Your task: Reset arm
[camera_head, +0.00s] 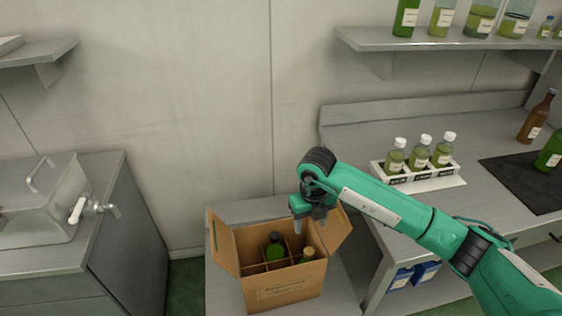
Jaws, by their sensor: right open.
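My right arm comes in from the right, and its green gripper (309,221) points down over the back right part of an open cardboard box (284,290). The gripper is open, with nothing seen between its fingers. The box has dividers and stands on a low grey surface with its flaps spread. Inside it are a green bottle with a dark cap (275,250) and another bottle with a tan top (307,255), which sits just below the gripper. The far right compartments are partly hidden by the gripper. My left gripper is not in view.
A white rack (420,180) with 3 small capped bottles stands on the right counter (370,140). A steel tank with a tap (80,209) is at left. A shelf (430,42) holds several bottles.

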